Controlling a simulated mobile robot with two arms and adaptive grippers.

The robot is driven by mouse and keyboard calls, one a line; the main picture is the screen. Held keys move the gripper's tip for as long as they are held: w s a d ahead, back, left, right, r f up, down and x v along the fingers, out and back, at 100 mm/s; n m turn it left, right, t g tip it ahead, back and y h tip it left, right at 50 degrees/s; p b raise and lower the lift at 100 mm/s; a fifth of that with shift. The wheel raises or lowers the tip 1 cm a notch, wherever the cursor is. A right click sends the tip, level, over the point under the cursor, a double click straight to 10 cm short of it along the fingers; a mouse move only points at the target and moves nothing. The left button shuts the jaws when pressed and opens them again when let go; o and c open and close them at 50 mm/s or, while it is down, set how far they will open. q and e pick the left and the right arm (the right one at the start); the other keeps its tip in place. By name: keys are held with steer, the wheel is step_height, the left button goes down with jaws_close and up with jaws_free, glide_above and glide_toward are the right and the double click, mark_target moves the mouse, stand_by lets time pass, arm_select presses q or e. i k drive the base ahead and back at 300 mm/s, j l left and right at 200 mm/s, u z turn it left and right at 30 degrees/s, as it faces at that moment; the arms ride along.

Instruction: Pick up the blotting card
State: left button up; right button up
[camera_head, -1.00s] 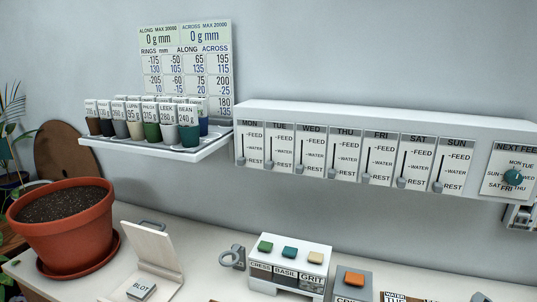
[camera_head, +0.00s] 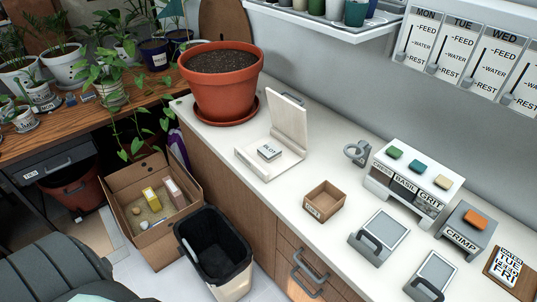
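The blotting card (camera_head: 269,152), a small pale block marked "BLOT", lies in the base of an open white hinged holder (camera_head: 286,120) on the white counter. The holder's lid stands up at the back, with a grey handle on its top edge. Neither of my grippers shows in the view, and nothing touches the card.
A large terracotta pot (camera_head: 222,90) of soil stands left of the holder. A small wooden box (camera_head: 324,201) and two grey-handled plates sit to the right. A button unit (camera_head: 412,180) stands further right. Below the counter are a cardboard box (camera_head: 150,205) and a black-lined bin (camera_head: 215,250).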

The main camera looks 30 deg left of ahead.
mark_target(270, 150)
steer(key=j+u, duration=0.1)
steer(key=u, duration=1.25)
steer(key=i+l, duration=0.05)
